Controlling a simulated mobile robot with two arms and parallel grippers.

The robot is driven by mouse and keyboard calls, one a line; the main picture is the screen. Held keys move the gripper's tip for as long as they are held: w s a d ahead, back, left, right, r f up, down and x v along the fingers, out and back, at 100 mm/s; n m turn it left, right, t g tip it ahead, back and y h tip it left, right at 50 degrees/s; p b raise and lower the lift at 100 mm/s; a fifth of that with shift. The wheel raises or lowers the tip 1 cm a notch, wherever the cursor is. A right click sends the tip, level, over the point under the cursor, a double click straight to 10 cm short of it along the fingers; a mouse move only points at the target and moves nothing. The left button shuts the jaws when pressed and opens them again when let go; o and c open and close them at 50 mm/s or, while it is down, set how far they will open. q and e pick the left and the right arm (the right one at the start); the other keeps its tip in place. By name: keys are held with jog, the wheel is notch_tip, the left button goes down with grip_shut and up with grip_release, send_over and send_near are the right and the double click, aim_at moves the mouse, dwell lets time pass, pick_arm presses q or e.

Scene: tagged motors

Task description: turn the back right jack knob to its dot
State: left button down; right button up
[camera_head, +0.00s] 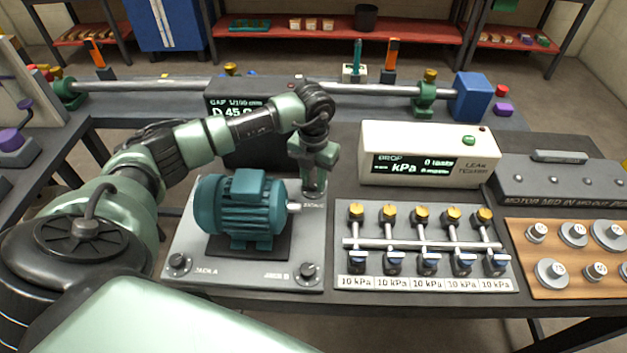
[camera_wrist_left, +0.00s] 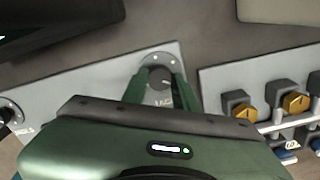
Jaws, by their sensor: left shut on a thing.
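My left gripper (camera_head: 314,188) points down at the back right corner of the light grey motor plate (camera_head: 215,272), just behind the teal motor (camera_head: 243,208). In the left wrist view its two fingers stand on either side of the dark back right jack knob (camera_wrist_left: 160,77) and are shut on it. The knob sits on a round grey dial with a label in front. The front jack knobs, left (camera_head: 178,263) and right (camera_head: 308,272), are clear of the gripper. My right gripper is not in view.
Right of the plate stands a valve panel (camera_head: 343,215) with several yellow knobs. Behind it is a cream kPa tester (camera_head: 430,140). A dark gauge display (camera_head: 222,110) stands behind the motor, close to my left arm. A wooden weight board (camera_head: 520,258) lies at right.

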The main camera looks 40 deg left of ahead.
pick_arm(q)
jog(key=m+b, duration=0.4)
jog(key=m, duration=0.2)
jog(key=shift+f, duration=0.15)
jog(key=shift+m+b, duration=0.9)
jog(key=shift+m, duration=0.3)
jog(key=shift+r+m+b, duration=0.2)
jog(key=shift+m+b, duration=0.4)
jog(key=shift+m, duration=0.6)
jog(key=c, duration=1.1)
grip_release()
